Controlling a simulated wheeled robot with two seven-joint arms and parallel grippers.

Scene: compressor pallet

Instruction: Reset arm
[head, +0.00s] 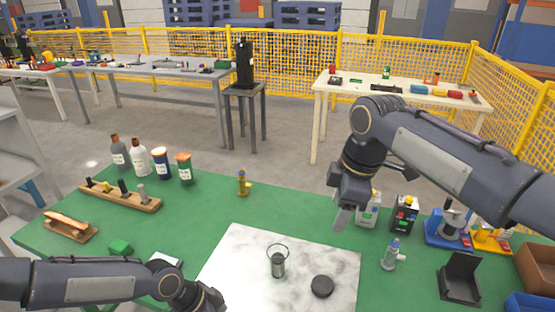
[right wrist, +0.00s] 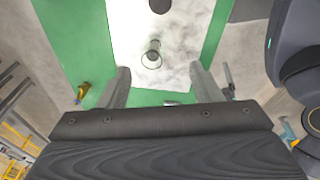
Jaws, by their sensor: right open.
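My right gripper (head: 342,215) hangs above the green table (head: 215,205), near the back right corner of a white marbled sheet (head: 235,262). In the right wrist view my right gripper (right wrist: 162,85) shows two fingers spread apart with nothing between them. A dark cylinder with a ring on top (head: 278,266) stands on the sheet; it also shows beyond the fingers in the right wrist view (right wrist: 153,54). A black disc (head: 322,286) lies to its right. My left gripper (head: 208,299) is at the bottom edge, mostly cut off, so its fingers are hidden.
Several bottles (head: 140,158) and a wooden rack (head: 120,196) stand at the left. A brass fitting (head: 243,183) stands at the back. Small boxes (head: 404,214), a grey valve (head: 391,254), a black holder (head: 460,278) and a blue device (head: 450,226) crowd the right side.

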